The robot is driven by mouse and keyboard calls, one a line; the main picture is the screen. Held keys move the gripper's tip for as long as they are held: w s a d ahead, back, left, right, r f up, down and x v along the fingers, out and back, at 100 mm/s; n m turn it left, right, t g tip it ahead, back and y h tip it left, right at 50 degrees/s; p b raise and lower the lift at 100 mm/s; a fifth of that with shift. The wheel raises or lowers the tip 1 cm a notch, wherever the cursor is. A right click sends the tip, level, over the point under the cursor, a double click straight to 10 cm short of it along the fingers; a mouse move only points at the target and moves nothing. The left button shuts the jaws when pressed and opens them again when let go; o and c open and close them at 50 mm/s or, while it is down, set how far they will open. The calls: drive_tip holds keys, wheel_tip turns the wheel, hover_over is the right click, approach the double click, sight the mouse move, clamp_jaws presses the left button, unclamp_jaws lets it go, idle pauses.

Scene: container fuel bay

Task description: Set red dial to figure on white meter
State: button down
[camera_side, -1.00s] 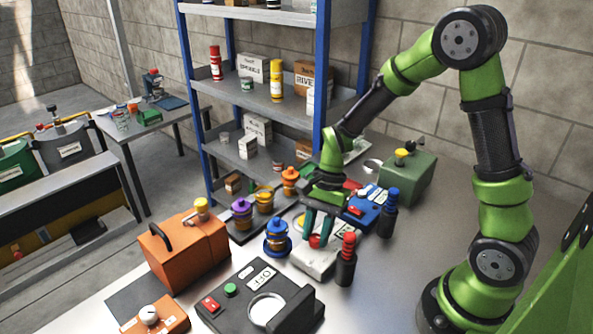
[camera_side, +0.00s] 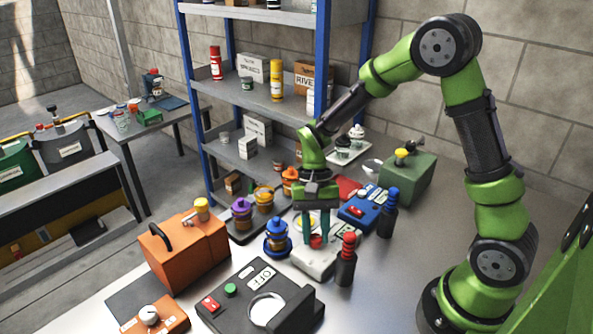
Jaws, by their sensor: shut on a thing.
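The red dial (camera_side: 316,241) sits on a light grey-white box (camera_side: 312,262) in the middle of the bench. My gripper (camera_side: 316,238) points straight down over this box, with its teal fingers on either side of the red dial and shut on it. The white meter and its figure cannot be made out for certain.
A blue box (camera_side: 360,212) and dark bottles with blue (camera_side: 391,200) and red (camera_side: 348,245) tops stand close right of my gripper. A blue-capped pot (camera_side: 277,238) is close left. An orange case (camera_side: 185,243) stands further left. The right bench area is clear.

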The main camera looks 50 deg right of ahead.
idle(0.4)
drive_tip(key=c, duration=0.8)
unclamp_jaws()
drive_tip(key=shift+r, duration=0.1)
drive_tip(key=v, duration=1.6)
drive_tip(key=shift+w+d+r, duration=0.1)
drive_tip(key=shift+w+r, duration=0.05)
drive_tip(key=shift+r, duration=0.2)
